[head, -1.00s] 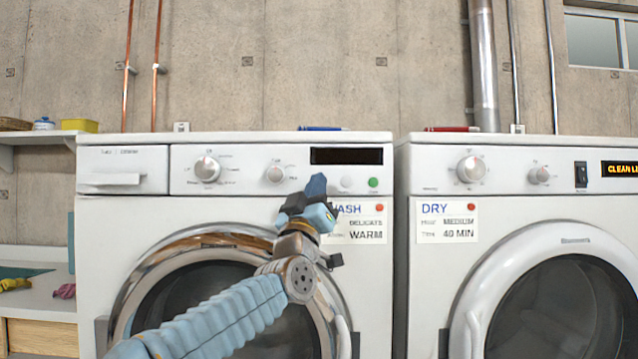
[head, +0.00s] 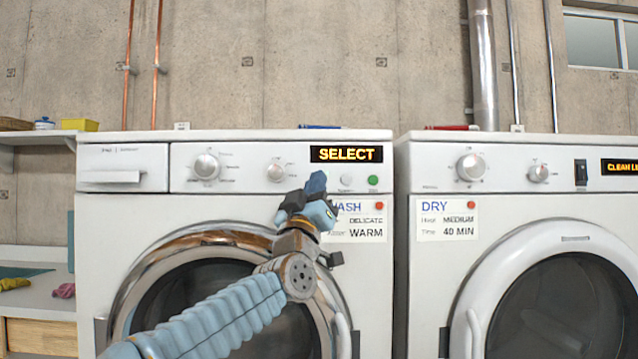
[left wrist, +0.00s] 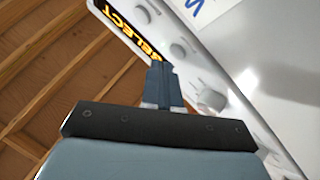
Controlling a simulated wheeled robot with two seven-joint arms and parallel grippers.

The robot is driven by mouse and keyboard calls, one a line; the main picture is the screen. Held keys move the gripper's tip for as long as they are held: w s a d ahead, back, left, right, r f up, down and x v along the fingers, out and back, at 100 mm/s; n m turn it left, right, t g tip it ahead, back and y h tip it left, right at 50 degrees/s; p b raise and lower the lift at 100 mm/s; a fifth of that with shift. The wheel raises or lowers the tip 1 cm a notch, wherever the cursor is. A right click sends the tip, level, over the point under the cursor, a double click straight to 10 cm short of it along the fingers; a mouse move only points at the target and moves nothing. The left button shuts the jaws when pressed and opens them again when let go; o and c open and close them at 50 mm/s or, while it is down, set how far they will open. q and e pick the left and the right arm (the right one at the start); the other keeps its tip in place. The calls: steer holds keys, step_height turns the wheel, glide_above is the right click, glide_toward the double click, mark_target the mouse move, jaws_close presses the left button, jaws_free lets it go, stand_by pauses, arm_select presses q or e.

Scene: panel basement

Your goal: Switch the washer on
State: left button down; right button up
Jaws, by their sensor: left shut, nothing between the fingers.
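The washer (head: 120,215) is the white front-loader on the left. Its display (head: 346,154) is lit and reads SELECT; it also shows in the left wrist view (left wrist: 118,22). Two knobs, a larger one (head: 206,167) and a smaller one (head: 275,172), sit left of the display. A white round button (head: 346,181) and a green button (head: 373,180) sit below it. My left gripper (head: 316,182) is shut and empty, in front of the panel just left of the white button. In the left wrist view its closed fingertips (left wrist: 158,68) overlap the panel near the display. My right gripper is not in view.
The dryer (head: 425,270) stands close on the right, with its own knobs, black switch (head: 581,173) and lit display (head: 619,167). A card (head: 357,228) with a red magnet hangs below the washer's panel. A shelf and bench are at the left.

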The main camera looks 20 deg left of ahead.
arm_select(q)
steer(key=s+d+b, duration=0.1)
steer(key=s+b, duration=0.2)
steer(key=s, duration=0.2)
steer(key=shift+s+d, duration=0.3)
steer(key=shift+s, duration=0.1)
